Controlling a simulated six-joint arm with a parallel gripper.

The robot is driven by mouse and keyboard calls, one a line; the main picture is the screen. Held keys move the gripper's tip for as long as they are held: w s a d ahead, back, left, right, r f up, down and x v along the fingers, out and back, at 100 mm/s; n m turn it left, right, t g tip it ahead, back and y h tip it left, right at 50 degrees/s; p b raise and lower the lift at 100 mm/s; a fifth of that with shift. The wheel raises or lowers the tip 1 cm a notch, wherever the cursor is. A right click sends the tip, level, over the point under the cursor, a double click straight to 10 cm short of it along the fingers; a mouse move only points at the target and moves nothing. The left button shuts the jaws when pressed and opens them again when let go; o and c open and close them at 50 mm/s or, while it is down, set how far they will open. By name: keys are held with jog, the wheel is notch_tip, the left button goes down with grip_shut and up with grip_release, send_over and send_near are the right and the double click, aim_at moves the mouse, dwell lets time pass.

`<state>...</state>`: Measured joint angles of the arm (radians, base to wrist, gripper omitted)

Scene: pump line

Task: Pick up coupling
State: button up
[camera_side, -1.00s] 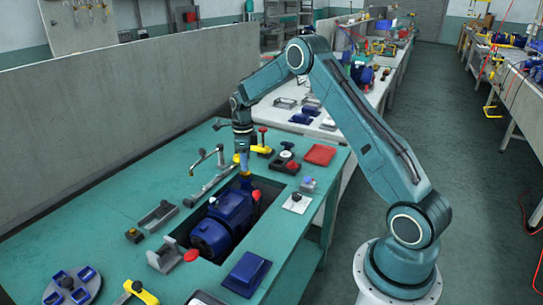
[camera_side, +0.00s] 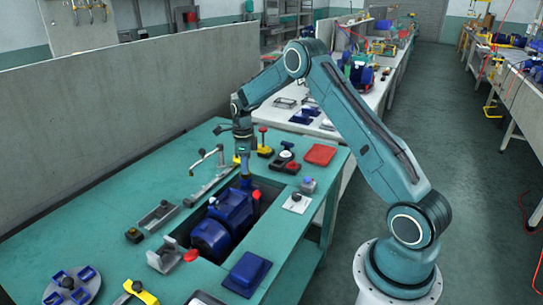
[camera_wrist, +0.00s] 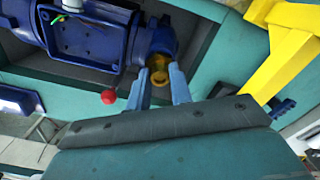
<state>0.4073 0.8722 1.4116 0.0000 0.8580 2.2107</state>
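A yellow ring-shaped part (camera_wrist: 160,72), which looks like the coupling, sits at the end of the blue motor unit (camera_wrist: 95,32) in the wrist view. My gripper (camera_wrist: 159,75) has its two light blue fingers apart, with the tips at either side of the ring. I cannot tell if they touch it. In the side view my gripper (camera_side: 245,181) points down at the far end of the blue motor (camera_side: 225,222), which lies in a recess of the green bench. The ring is too small or hidden to make out there.
A yellow bracket (camera_wrist: 285,50) stands close to the right of my gripper in the wrist view. A red knob (camera_wrist: 108,97) is near the left finger. Clamps, a red block (camera_side: 319,154) and a blue block (camera_side: 247,272) surround the recess.

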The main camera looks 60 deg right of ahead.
jog(key=shift+c, duration=1.2)
jog(key=shift+r, duration=0.85)
jog(key=shift+r, duration=2.05)
